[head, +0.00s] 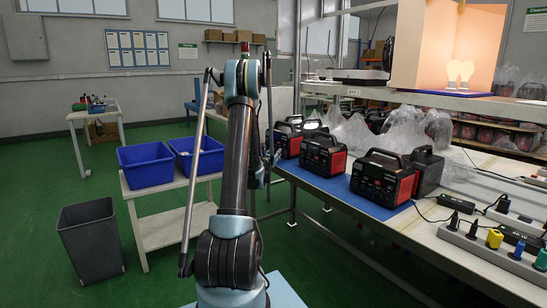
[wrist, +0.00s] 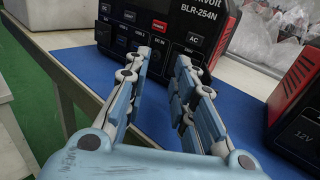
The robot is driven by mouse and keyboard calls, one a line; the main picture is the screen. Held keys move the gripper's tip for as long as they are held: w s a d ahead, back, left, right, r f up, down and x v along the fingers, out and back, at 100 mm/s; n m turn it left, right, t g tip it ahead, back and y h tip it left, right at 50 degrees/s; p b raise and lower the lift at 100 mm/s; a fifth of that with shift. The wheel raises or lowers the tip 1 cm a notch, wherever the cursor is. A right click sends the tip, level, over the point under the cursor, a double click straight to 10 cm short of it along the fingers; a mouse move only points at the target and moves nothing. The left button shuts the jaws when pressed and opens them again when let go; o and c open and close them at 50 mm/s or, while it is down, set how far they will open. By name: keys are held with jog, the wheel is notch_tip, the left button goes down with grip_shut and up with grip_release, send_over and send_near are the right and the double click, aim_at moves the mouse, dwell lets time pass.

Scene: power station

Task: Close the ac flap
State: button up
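A black and red power station (wrist: 165,20) marked BLR-254N stands on a blue mat, straight ahead in the wrist view. Its front panel carries AC labels and several buttons and ports; its top is cut off. The AC flap cannot be clearly made out, as the fingers cover the lower front. My gripper (wrist: 162,58) is open, with nothing seen held, and its fingertips are close to the lower panel. Contact cannot be told. In the head view my arm hides most of the gripper, beside what appears to be the leftmost power station (head: 288,143).
Another power station (wrist: 298,110) stands close on the right in the wrist view. More stand along the bench, one at its front (head: 380,180). The blue mat (wrist: 85,65) is bare left of the gripper. Blue bins (head: 152,167) stand left of my arm.

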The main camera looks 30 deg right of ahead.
jog(key=v, duration=1.2)
